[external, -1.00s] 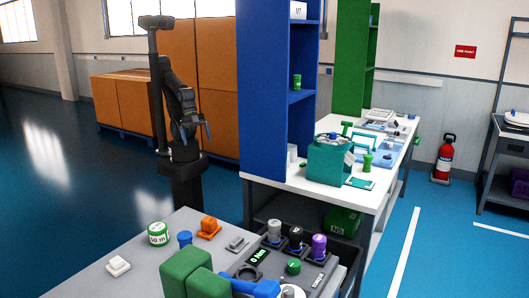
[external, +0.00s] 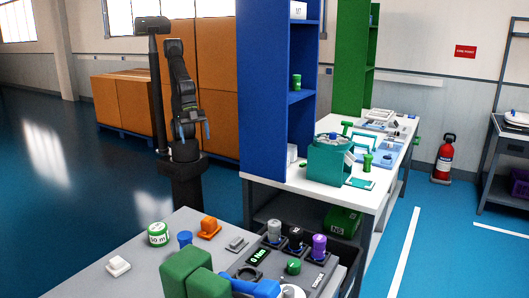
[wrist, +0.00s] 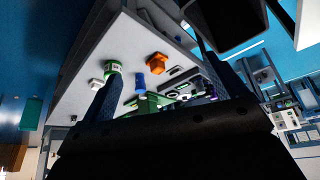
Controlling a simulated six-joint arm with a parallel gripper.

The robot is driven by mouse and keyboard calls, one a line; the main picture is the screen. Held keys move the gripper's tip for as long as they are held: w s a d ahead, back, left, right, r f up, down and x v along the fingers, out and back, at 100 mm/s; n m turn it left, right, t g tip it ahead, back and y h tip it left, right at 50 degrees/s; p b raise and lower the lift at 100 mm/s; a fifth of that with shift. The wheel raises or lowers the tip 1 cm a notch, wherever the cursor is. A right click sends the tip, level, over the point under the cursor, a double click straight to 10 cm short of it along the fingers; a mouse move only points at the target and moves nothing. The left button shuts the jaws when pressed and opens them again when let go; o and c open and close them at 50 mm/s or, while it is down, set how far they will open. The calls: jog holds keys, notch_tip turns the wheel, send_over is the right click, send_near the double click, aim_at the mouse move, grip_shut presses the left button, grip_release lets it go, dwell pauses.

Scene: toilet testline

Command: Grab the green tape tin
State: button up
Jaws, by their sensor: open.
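The green tape tin (external: 158,234) is a short green cylinder with a white label and white top. It stands upright on the grey table at the front, near the table's back left edge. In the wrist view the tin (wrist: 113,67) shows beyond the left finger, which partly overlaps its lower side. My gripper (external: 192,130) is open and empty. It hangs in the air beyond the table, well apart from the tin. In the wrist view the two fingers (wrist: 155,85) stand wide apart with the table between them.
On the grey table (external: 130,283) are an orange part (external: 209,228), a blue knob (external: 185,239), a white block (external: 118,265) and large green blocks (external: 185,272). A dark fixture (external: 270,262) with several capped cylinders stands to the right. A blue shelf (external: 265,90) rises behind.

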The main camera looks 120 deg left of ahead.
jog(key=w+d+f+m, duration=0.1)
jog(key=w+d, duration=0.2)
jog(key=d, duration=0.4)
jog(key=w+d, duration=0.3)
jog(key=d, duration=0.5)
jog(key=m+g, duration=0.1)
jog(key=m, duration=0.1)
send_near(157, 226)
jog(key=x, duration=0.7)
jog(key=shift+a+f, duration=0.3)
jog(key=shift+f, duration=0.1)
jog(key=shift+h, duration=0.3)
jog(key=shift+d+x, duration=0.15)
jog(key=shift+x, duration=1.1)
jog(key=shift+d+x, duration=0.15)
jog(key=shift+x, duration=1.1)
jog(key=shift+w+r, duration=0.15)
jog(key=shift+c, duration=0.2)
jog(key=c, duration=1.2)
